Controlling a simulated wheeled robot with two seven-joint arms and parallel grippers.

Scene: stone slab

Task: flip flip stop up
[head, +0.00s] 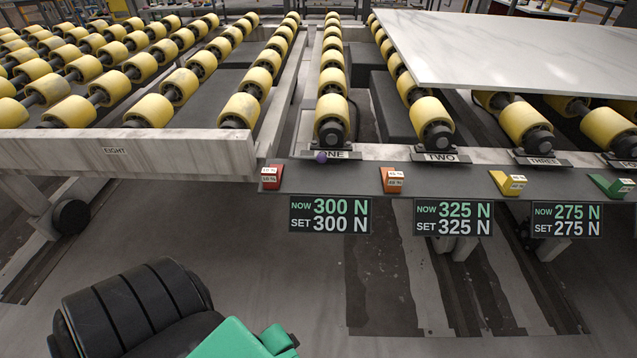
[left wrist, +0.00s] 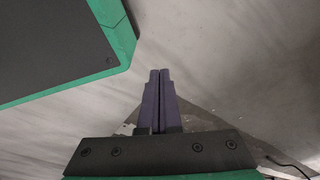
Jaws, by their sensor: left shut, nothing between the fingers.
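A small purple knob (head: 320,157) sits at the front of the roller rail, beside the plate marked ONE. I cannot tell whether it belongs to a flip stop, or whether any stop is up or down. My left gripper (left wrist: 160,72) shows in the left wrist view, its two dark purple fingers shut together with nothing between them, over grey floor. It is apart from the rail. In the head view only part of my left arm shows at the bottom left, and its gripper is hidden. My right gripper is in neither view.
A pale stone slab (head: 520,50) lies on yellow rollers at the right. Red (head: 271,177), orange (head: 393,180), yellow (head: 508,183) and green (head: 612,186) blocks line the front ledge. Displays below read 300 N (head: 330,215), 325 N (head: 453,217) and 275 N (head: 566,219), NOW matching SET.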

